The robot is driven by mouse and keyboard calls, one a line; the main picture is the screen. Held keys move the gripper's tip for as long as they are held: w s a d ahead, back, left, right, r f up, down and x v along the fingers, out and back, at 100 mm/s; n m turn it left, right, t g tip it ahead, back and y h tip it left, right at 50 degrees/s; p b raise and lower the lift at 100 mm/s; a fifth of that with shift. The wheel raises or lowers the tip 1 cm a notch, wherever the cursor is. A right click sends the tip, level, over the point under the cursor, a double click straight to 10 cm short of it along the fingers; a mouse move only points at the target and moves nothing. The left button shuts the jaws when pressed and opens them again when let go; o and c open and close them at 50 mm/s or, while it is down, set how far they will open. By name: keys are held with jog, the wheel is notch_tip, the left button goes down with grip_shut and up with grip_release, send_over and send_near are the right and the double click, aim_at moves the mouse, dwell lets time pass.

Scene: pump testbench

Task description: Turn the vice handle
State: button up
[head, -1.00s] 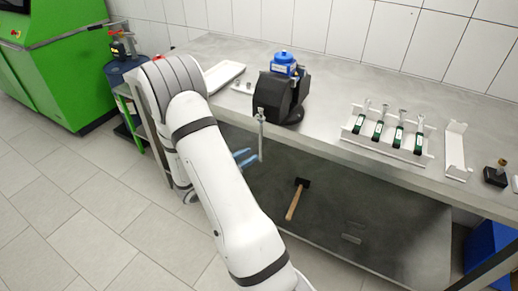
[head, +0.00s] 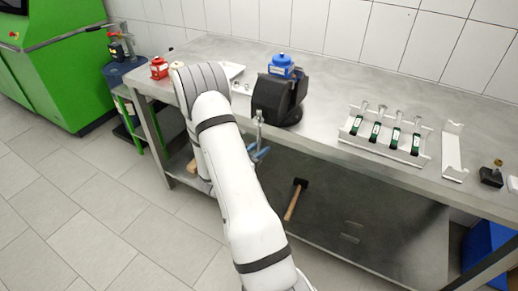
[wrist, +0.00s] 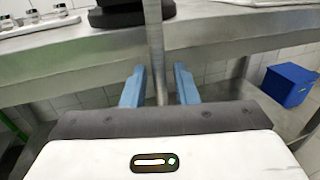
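The black vice (head: 276,96) stands at the front edge of the steel bench and holds a blue part (head: 282,67). Its metal handle (head: 259,128) hangs upright in front of the bench edge. In the wrist view the handle (wrist: 155,50) runs down between the two blue fingers of my gripper (wrist: 159,88), with a gap on each side. My gripper is open, and its fingers also show at the handle's lower part in the head view (head: 258,154). The handle's lower end is hidden in the wrist view.
A white rack (head: 384,137) with several green-labelled items stands right of the vice. A white tray (head: 231,71) and a red object (head: 159,68) are to the left. The bench edge (wrist: 215,42) is close above my fingers. A hammer (head: 295,201) lies on the lower shelf.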

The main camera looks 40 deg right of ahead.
grip_shut()
dwell(0.3)
jog(key=w+a+r+m+t+y+b, duration=0.3)
jog(key=w+r+m+b, duration=0.8)
jog(key=b, duration=1.1)
jog(key=shift+w+a+r+m+y, duration=0.4)
jog(key=shift+a+m, duration=0.45)
jog(key=shift+m, duration=1.05)
